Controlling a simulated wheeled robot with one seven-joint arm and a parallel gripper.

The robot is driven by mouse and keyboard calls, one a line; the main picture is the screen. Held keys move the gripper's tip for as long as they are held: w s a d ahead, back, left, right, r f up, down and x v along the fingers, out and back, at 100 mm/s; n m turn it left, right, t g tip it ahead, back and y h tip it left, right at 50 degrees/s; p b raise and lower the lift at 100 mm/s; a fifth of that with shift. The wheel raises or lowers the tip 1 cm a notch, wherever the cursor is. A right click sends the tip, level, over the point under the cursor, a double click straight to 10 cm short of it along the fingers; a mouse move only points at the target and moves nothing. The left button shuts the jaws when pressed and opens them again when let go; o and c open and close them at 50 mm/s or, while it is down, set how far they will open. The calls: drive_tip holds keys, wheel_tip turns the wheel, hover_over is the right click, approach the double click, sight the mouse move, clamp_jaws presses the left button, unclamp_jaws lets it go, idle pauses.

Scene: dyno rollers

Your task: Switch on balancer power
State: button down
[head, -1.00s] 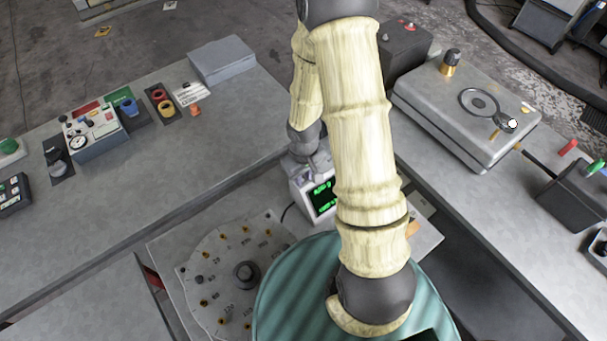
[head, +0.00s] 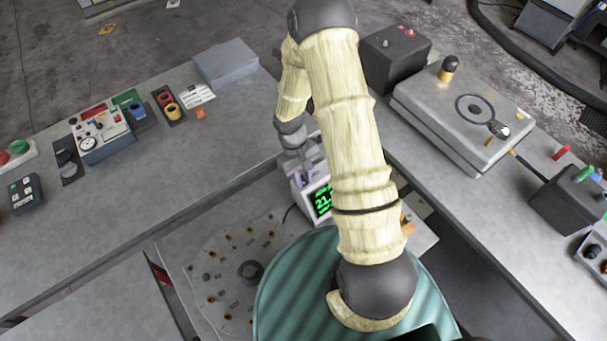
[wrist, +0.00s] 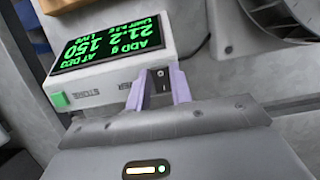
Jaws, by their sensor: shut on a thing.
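The balancer (wrist: 130,55) is a pale box with a lit green screen (wrist: 108,38), upside down in the wrist view, reading ADD g 21.2, AT DEG 150, LIVE. Its front has a green button (wrist: 60,99) by the word STORE and a partly hidden label ending in ER. A small dark power switch (wrist: 160,73) shows beside that label. My gripper (wrist: 160,82) has its two lilac fingers on either side of the switch, closed on it. In the head view the balancer (head: 312,200) is partly behind my arm, and my gripper (head: 303,172) is at its top edge.
A round dial plate (head: 225,285) with a dark knob lies left of the balancer. A bench (head: 120,190) with control boxes is at left. A grey case (head: 455,115) and a dark box (head: 395,55) stand on the right bench. A striped green drum (head: 290,290) is in front.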

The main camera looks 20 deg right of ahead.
drive_tip(key=c, duration=1.2)
unclamp_jaws()
drive_tip(key=shift+c, duration=0.2)
drive_tip(key=shift+w+r, duration=0.1)
drive_tip(key=b+v, duration=0.3)
drive_tip(key=v, duration=1.4)
drive_tip(key=shift+r, duration=0.15)
drive_tip(key=s+r+m+t, duration=0.1)
drive_tip(key=s+t, duration=0.2)
drive_tip(key=s, duration=0.3)
drive_tip(key=s+d+r+m+t+y, duration=0.1)
drive_tip(key=s+r+m+t, duration=0.1)
drive_tip(key=s, duration=0.4)
drive_tip(key=shift+s+d+r+m+t, duration=0.25)
drive_tip(key=shift+r+m+t, duration=0.05)
drive_tip(key=shift+t, duration=0.1)
